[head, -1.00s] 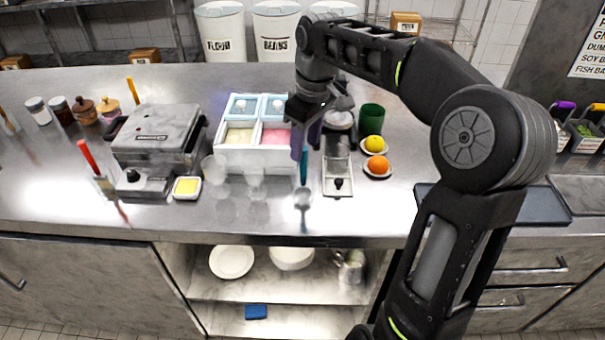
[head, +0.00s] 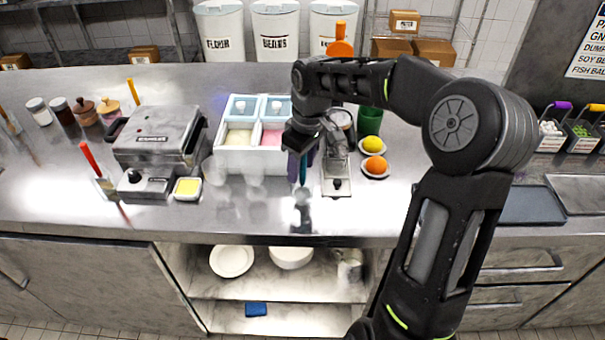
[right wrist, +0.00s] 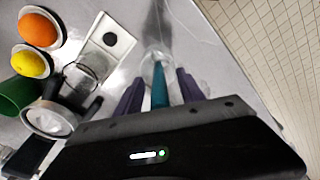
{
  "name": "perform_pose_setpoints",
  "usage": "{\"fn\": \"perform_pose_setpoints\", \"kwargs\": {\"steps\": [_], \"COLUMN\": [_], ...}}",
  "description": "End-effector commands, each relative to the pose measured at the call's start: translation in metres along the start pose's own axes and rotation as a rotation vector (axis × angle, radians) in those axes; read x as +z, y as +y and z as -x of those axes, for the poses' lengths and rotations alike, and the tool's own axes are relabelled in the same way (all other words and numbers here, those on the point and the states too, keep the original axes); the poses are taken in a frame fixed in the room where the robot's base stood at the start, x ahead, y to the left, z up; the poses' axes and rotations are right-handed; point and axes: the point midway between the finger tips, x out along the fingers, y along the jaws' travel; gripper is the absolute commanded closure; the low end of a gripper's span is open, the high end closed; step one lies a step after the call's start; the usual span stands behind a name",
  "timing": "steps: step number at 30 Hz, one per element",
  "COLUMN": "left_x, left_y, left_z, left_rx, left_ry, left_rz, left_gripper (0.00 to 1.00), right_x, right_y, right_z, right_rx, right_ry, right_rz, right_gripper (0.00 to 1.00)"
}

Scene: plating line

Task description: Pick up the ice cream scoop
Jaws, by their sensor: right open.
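The ice cream scoop (head: 302,171) has a teal handle and a metallic head, and stands near the counter's front edge, below the ice cream box. My right gripper (head: 303,162) is over its handle with the purple fingers pointing down. In the right wrist view, the teal handle of the scoop (right wrist: 160,93) lies between the open purple fingers of the gripper (right wrist: 160,80), with a gap on either side. The scoop's head is blurred beyond the fingertips. My left gripper is not in view.
A white ice cream box (head: 262,159) stands directly left of the gripper. A metal dispenser (head: 337,188), an orange (head: 375,166), a lemon (head: 372,144) and a green cup (head: 370,119) are to the right. Clear glasses stand at left near a waffle iron (head: 156,140).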

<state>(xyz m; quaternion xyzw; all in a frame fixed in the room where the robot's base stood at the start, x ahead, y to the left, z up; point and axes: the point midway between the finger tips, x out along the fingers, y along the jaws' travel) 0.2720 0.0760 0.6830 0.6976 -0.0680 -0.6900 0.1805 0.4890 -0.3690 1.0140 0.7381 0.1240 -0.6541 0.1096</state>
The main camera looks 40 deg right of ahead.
Motion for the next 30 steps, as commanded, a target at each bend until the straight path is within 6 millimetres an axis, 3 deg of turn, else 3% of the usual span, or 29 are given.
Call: {"fn": "perform_pose_setpoints", "kwargs": {"steps": [16,30], "left_x": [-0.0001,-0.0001], "left_y": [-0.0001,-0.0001], "left_z": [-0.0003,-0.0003], "left_rx": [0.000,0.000], "left_ry": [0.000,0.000], "left_rz": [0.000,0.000], "left_gripper": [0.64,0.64], "right_x": [0.0000,0.0000], "right_y": [0.0002,0.0001], "right_z": [0.0003,0.0003], "right_rx": [0.000,0.000], "right_ry": [0.000,0.000], "right_rz": [0.000,0.000], "right_gripper": [0.54,0.92]}}
